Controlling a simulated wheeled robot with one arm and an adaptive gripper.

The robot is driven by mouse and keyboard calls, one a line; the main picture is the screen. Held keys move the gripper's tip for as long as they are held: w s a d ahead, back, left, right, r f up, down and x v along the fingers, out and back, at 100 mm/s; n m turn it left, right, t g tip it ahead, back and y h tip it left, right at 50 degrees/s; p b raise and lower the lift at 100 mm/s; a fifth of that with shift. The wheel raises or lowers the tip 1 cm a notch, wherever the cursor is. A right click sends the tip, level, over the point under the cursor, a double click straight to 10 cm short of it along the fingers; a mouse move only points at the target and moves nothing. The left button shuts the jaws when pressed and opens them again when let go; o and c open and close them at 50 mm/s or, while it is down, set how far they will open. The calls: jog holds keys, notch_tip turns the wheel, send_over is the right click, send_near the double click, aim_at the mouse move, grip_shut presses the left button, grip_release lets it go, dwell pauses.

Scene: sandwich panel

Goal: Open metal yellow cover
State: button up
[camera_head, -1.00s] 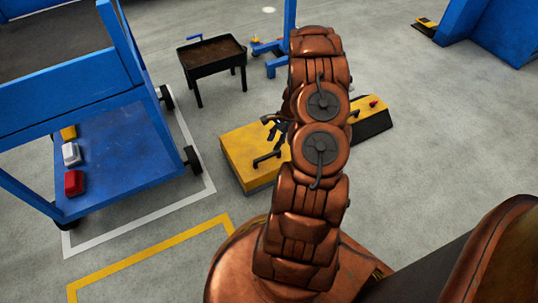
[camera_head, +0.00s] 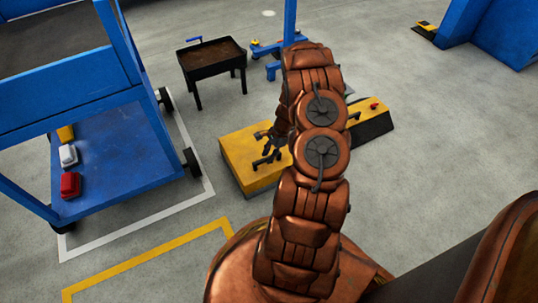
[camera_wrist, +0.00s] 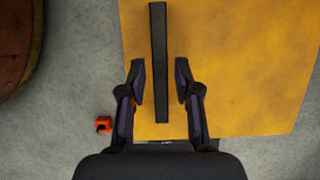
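The yellow metal cover (camera_head: 238,156) lies low on the floor in the middle of the head view, with a dark bar handle on its top. In the wrist view the yellow cover (camera_wrist: 235,70) fills the upper right, and its black handle (camera_wrist: 159,60) runs lengthwise. My gripper (camera_wrist: 160,82) is open, with one finger on each side of the handle and gaps on both sides. In the head view my gripper (camera_head: 268,145) is small, just over the handle. Whether it touches the cover cannot be told. My arm hides the right part of the cover.
A dark box with a yellow top and red button (camera_head: 374,106) stands right of the cover. A blue cart (camera_head: 110,150) stands at left, and a black tray table (camera_head: 212,58) behind. An orange object (camera_wrist: 103,125) shows in the wrist view. Bare floor lies at right.

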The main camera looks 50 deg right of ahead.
grip_shut()
dwell(0.4)
